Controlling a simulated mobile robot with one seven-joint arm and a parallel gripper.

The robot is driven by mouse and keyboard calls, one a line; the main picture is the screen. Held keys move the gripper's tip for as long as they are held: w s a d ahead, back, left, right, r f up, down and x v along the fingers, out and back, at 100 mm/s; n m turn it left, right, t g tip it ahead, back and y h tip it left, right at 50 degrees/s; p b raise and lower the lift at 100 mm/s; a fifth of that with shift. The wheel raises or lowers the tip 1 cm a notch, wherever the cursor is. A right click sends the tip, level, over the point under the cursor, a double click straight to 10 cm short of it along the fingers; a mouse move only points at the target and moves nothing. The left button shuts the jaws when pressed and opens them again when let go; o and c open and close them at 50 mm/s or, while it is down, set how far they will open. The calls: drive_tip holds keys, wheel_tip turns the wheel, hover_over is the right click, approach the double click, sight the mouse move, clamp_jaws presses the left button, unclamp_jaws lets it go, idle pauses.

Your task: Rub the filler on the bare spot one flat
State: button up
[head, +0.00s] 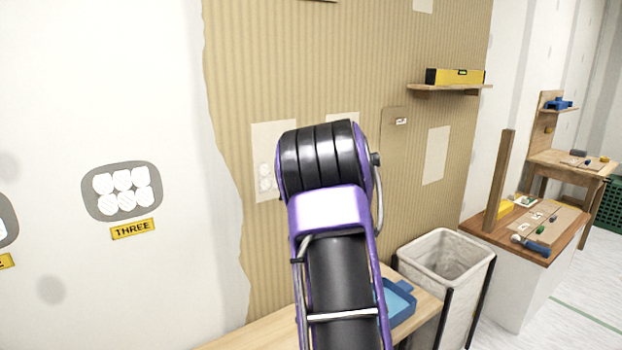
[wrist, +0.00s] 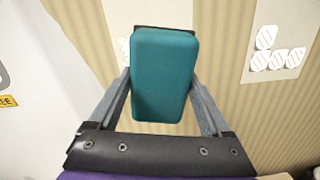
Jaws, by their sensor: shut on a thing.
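My gripper (wrist: 160,80) is shut on a teal block (wrist: 164,75) with a dark far face, seen in the wrist view in front of the striped wallpaper. In the head view my arm hides the gripper and block. A pale patch (wrist: 293,38) with several white filler dabs is at the right of the wrist view, apart from the block. A pale patch (head: 259,140) with white dabs shows left of my arm in the head view, partly covered. I cannot read a label for spot one. Whether the block touches the wall cannot be told.
A grey spot (head: 88,198) with white dabs sits above a yellow THREE sign (head: 133,229) on the white wall. Below are a wooden bench (head: 262,337), a blue tray (head: 398,304) and a pale bin (head: 431,249). A shelf (head: 440,89) holds a yellow level (head: 455,77).

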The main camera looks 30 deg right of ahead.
approach(260, 179)
drive_tip(key=s+a, duration=0.3)
drive_tip(key=shift+w+a+r+n+y, duration=0.1)
drive_tip(key=shift+w+n+y, duration=0.1)
drive_tip(key=shift+n+y, duration=0.1)
drive_tip(key=shift+w+a, duration=0.1)
drive_tip(key=shift+w, duration=3.15)
drive_tip(key=shift+w+a+r, duration=0.1)
drive_tip(key=shift+w, duration=1.2)
idle(0.9)
drive_tip(key=shift+s+d, duration=0.1)
drive_tip(key=shift+d, duration=0.25)
drive_tip(key=shift+d, duration=1.55)
